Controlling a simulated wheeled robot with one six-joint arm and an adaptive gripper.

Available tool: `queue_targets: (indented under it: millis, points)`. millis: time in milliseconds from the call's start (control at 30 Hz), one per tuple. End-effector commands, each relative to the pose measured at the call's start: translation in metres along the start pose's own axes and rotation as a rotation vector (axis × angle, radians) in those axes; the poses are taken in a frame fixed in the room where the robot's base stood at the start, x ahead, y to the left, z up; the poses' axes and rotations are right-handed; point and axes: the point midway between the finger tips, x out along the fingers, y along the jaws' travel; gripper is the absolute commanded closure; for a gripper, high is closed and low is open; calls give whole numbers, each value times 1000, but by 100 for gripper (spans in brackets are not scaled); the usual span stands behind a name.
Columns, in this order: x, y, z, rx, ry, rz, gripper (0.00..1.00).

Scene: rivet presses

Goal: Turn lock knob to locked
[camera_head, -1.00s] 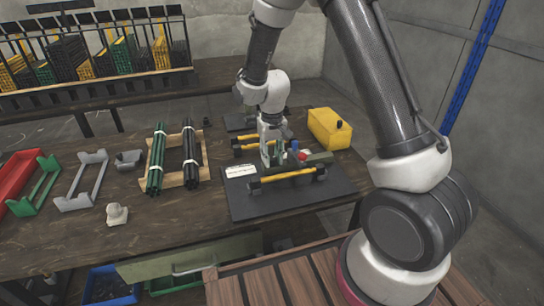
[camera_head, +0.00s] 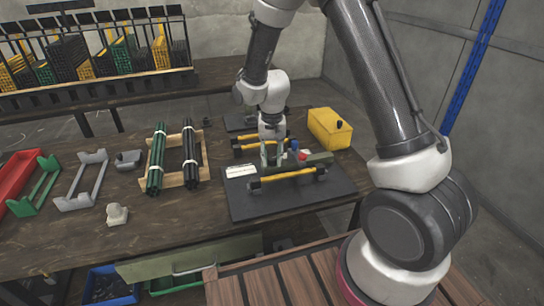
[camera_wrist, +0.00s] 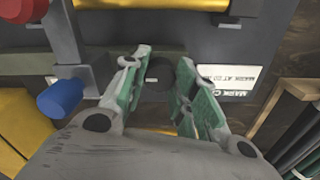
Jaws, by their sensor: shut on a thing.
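My gripper (camera_wrist: 160,78) reaches down over the press fixture. Its green-padded fingers are on either side of a dark knob (camera_wrist: 157,73) with a small pale mark and are closed on it. The fingers hide part of the knob, and I cannot read its lock position. In the head view my gripper (camera_head: 272,157) stands between the two yellow bars of the press, just left of a blue knob (camera_head: 294,145) and a red knob (camera_head: 302,155). The blue knob also shows in the wrist view (camera_wrist: 60,98), left of the fingers and apart from them.
A yellow bar (camera_head: 288,175) with black ends lies in front of my gripper on the black base plate (camera_head: 250,208). A white label (camera_head: 240,171) is at left. A yellow box (camera_head: 330,130) stands behind right. Bundled rods (camera_head: 190,158) lie on a wooden rack to the left.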

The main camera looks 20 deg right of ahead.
Motion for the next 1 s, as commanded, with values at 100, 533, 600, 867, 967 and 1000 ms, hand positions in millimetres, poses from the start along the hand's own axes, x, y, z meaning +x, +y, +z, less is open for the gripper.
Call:
queue_targets:
  millis: [100, 533, 600, 867, 967, 1000]
  points:
    - [0, 0, 0, 1, -1, 0, 95]
    - [0, 0, 0, 0, -1, 0, 49]
    - [-2, 0, 0, 0, 0, 0, 49]
    - [-43, -1, -1, 0, 5, -4, 49]
    - [-66, 0, -1, 0, 4, -3, 49]
    - [-75, -1, -1, 0, 4, -3, 49]
